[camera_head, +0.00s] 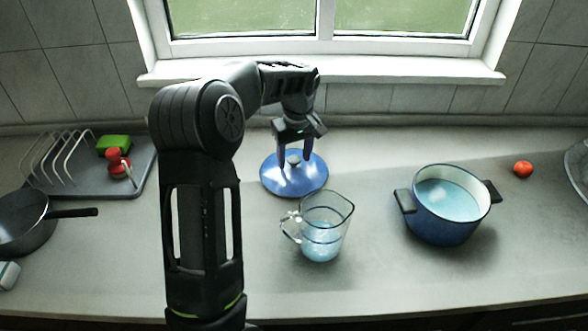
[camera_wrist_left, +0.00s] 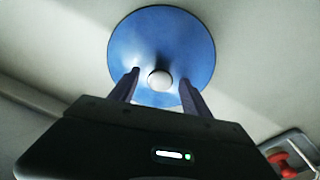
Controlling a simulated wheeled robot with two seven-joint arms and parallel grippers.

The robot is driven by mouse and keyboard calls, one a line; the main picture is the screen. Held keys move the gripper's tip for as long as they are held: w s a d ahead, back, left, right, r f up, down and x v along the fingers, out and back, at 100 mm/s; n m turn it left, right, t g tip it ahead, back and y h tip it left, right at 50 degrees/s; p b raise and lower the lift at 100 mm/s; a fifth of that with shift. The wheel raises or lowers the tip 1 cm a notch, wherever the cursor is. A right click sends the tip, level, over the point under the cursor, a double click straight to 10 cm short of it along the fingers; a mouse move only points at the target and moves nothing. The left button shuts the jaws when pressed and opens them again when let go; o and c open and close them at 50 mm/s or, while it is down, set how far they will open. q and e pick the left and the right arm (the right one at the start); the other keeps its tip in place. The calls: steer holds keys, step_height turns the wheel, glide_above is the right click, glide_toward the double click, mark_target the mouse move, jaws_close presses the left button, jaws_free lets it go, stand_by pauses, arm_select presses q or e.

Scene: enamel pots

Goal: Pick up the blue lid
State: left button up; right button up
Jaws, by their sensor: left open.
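The blue lid (camera_head: 296,183) lies on the counter near the middle, with a pale round knob (camera_head: 293,160) on top. My left gripper (camera_head: 294,168) is above the lid with its fingers pointing down, open, one on each side of the knob. In the left wrist view the lid (camera_wrist_left: 162,45) fills the upper middle, and the knob (camera_wrist_left: 160,79) shows between the two spread fingers of my left gripper (camera_wrist_left: 159,82). I cannot tell whether the fingers touch the lid. My right gripper is not in view.
A glass measuring jug (camera_head: 322,228) with bluish liquid stands just in front of the lid. A blue pot (camera_head: 440,228) with liquid is to the right, and a tomato (camera_head: 523,169) lies beyond it. A drying rack (camera_head: 60,165) and a dark pan (camera_head: 22,225) are at the left.

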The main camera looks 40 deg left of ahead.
arm_select(q)
steer(key=shift+c, duration=0.2)
stand_by(0.3)
jaws_close()
stand_by(0.4)
